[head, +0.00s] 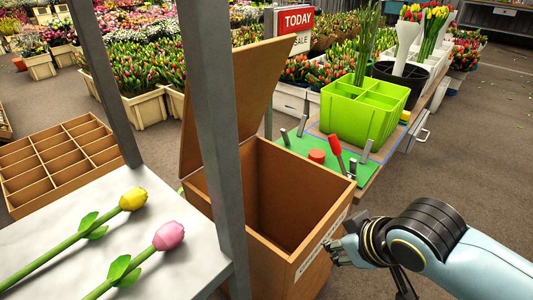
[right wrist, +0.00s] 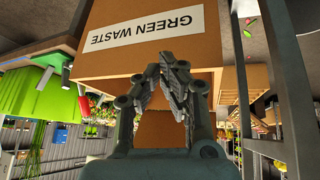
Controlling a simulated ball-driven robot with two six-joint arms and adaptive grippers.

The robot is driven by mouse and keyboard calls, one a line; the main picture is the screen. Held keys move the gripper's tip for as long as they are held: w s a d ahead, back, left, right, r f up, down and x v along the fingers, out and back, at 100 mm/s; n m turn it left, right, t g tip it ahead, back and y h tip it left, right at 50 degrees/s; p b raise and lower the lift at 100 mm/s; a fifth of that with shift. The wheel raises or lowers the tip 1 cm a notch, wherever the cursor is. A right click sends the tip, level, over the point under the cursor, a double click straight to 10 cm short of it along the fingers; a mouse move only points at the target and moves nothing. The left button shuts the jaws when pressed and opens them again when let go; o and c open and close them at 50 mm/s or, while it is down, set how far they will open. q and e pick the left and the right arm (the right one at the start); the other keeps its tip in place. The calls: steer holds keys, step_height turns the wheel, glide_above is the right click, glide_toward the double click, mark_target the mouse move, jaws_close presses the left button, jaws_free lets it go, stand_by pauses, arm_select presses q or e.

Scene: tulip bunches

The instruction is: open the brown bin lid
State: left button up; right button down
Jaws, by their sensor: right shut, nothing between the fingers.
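The brown bin (head: 262,258) stands in the middle of the head view, and I see into its empty-looking interior. Its brown lid (head: 260,85) is raised, standing up and tilted back at the bin's far left side. A grey post hides part of the lid and bin. My right gripper (head: 337,247) is at the bin's front wall, near the white label, below the rim. In the right wrist view my gripper (right wrist: 172,62) is shut and empty, in front of the wall with the GREEN WASTE label (right wrist: 145,28). I cannot tell whether it touches. My left gripper is out of view.
A white table (head: 150,210) at the left holds a yellow tulip (head: 133,199) and a pink tulip (head: 168,236). Grey posts (head: 215,120) rise beside it. A green divided crate (head: 365,108) and tools stand on a bench right of the bin. A wooden divided tray (head: 60,160) lies far left.

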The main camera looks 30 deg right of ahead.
steer(key=w+d+r+t+y, duration=0.1)
steer(key=w+r+t+y, duration=0.1)
steer(key=w+r+t, duration=0.95)
steer(key=n+t+y, duration=0.3)
steer(key=y, duration=0.3)
glide_toward(248, 63)
steer(key=b+x, duration=0.2)
steer(key=x, duration=0.4)
steer(key=shift+f, duration=0.2)
steer(key=shift+w+a+r, duration=0.15)
steer(key=shift+w+r, duration=0.15)
steer(key=shift+w, duration=0.3)
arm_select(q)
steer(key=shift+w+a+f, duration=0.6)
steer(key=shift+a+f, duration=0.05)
